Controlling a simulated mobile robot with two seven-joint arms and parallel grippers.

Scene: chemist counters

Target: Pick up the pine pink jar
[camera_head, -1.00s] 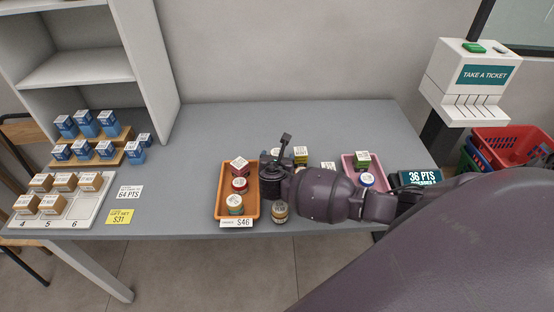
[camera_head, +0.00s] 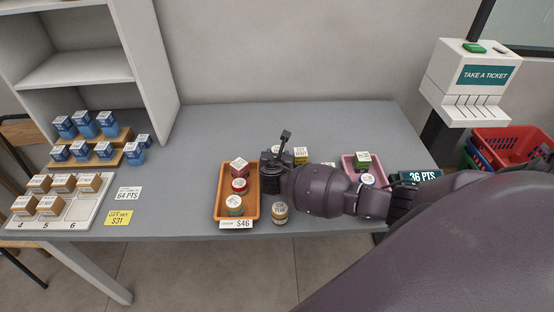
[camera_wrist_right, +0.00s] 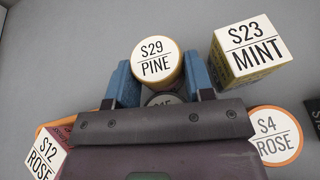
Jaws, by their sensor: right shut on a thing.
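The jar labelled S29 PINE (camera_wrist_right: 157,63) shows in the right wrist view, with a round white lid and a tan-orange rim. My right gripper (camera_wrist_right: 160,80) is shut on it, with a blue fingertip on each side. Its body is mostly hidden, so I cannot tell whether it is pink or whether it is clear of the counter. In the head view my right gripper (camera_head: 277,158) is over the counter just right of the orange tray, and my arm hides the jar. My left gripper is in neither view.
A yellowish S23 MINT box (camera_wrist_right: 250,50) and an S4 ROSE jar (camera_wrist_right: 277,135) stand close by. The orange tray (camera_head: 220,202) holds several items; a loose jar (camera_head: 280,213) stands beside it. A pink tray (camera_head: 347,166) is to the right. The counter's back (camera_head: 260,120) is clear.

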